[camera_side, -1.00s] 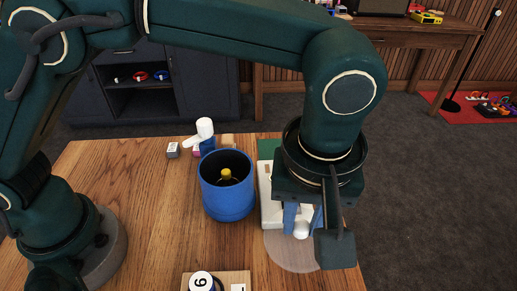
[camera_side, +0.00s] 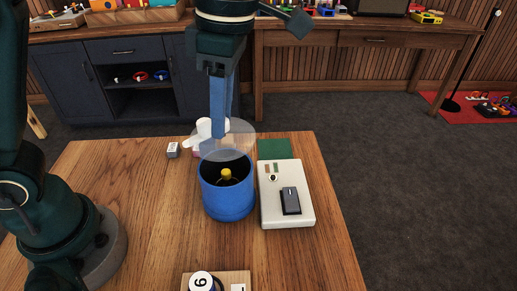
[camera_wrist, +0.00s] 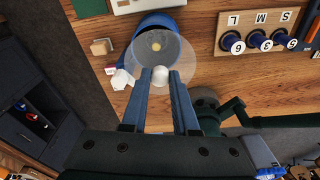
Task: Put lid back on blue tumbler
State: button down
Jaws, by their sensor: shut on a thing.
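The blue tumbler (camera_side: 228,200) stands upright and open on the wooden table, with a yellow-topped object (camera_side: 226,175) inside. The lid (camera_side: 238,143) is a clear round disc with a white knob (camera_wrist: 160,75). My gripper (camera_side: 217,133) points down with its blue fingers shut on the knob. The lid hangs about level above the tumbler, apart from its rim, and overlaps its back edge in the side view. In the wrist view my gripper (camera_wrist: 160,82) holds the lid (camera_wrist: 183,60), and part of the tumbler (camera_wrist: 150,22) shows through it.
A board with blue spools (camera_wrist: 262,30) is in front.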

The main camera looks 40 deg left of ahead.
jog(key=shift+w+a, duration=0.2)
jog(key=shift+a, duration=0.25)
jog(key=shift+f, duration=3.05)
jog(key=shift+f, duration=0.15)
jog(key=c, duration=0.6)
grip_release()
jog(key=o, duration=0.5)
